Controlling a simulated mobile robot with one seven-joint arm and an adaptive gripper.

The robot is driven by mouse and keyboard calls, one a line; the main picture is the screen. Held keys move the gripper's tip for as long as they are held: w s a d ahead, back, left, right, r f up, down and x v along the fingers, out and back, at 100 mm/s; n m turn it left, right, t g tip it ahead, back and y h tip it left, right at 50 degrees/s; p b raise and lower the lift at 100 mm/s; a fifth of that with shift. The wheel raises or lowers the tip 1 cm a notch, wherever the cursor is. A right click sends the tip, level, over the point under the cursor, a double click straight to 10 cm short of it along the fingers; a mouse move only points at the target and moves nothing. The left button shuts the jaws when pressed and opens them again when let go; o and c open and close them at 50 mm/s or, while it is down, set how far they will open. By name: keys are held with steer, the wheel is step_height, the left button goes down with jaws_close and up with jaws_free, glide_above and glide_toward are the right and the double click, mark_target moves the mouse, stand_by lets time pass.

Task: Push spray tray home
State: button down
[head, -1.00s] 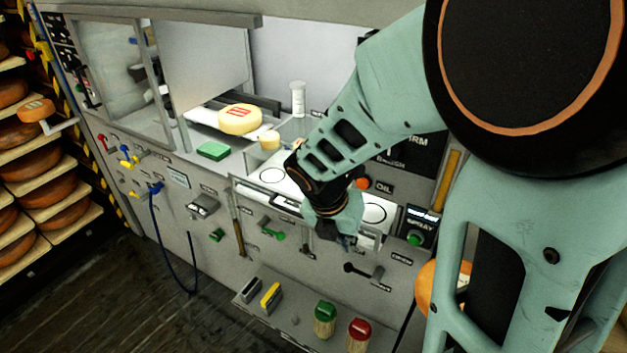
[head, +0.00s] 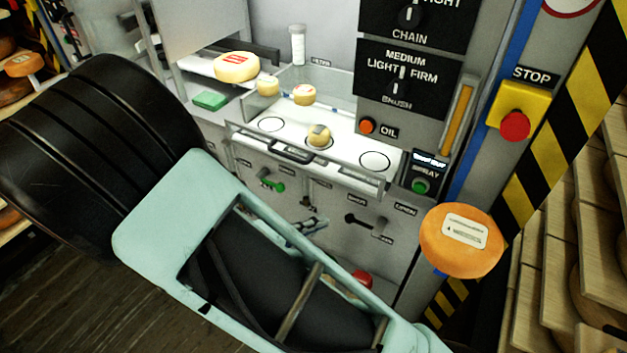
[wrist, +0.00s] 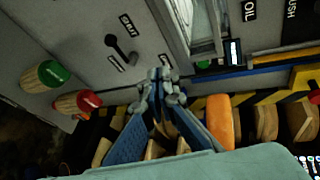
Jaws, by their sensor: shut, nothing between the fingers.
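The spray tray (head: 342,157) is a white drawer with ringed spots and a dark front handle (head: 290,152). It juts out from the grey machine front. A small cheese (head: 319,135) sits on its middle ring; the left and right rings are bare. My gripper (head: 306,228) shows small and partly hidden behind my arm, below the tray front and apart from it. In the wrist view my gripper (wrist: 161,77) is shut and empty, with part of what looks like the tray (wrist: 203,28) above it.
A green spray button (head: 420,187) sits right of the tray. A black lever (head: 362,222) and a green-handled lever (head: 270,184) stick out below it. An orange cheese wheel (head: 461,241) is at right, near a red stop button (head: 515,125). Small cheeses (head: 304,94) stand behind the tray.

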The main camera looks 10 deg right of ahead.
mark_target(320, 168)
steer(key=a+r+n+t+y+b, duration=0.1)
steer(key=a+r+n+t, duration=0.1)
steer(key=a+n+t, duration=0.5)
steer(key=w+d, duration=0.2)
steer(key=w, duration=0.2)
steer(key=w+d+m, duration=0.1)
steer(key=w+d, duration=0.2)
steer(key=w, duration=0.1)
steer(key=w+d+m, duration=0.1)
steer(key=w+d, duration=0.1)
steer(key=w, duration=0.2)
steer(key=shift+d+r+g, duration=0.1)
steer(key=shift+d+g, duration=0.2)
steer(key=shift+w, duration=0.15)
steer(key=p+x, duration=0.2)
steer(key=x, duration=0.7)
steer(key=shift+w+d+r, duration=0.1)
steer(key=shift+d, duration=0.1)
steer(key=shift+p, duration=0.3)
steer(key=shift+s+a+p, duration=0.35)
steer(key=shift+s+p, duration=0.1)
steer(key=shift+s, duration=0.05)
steer(key=v, duration=1.3)
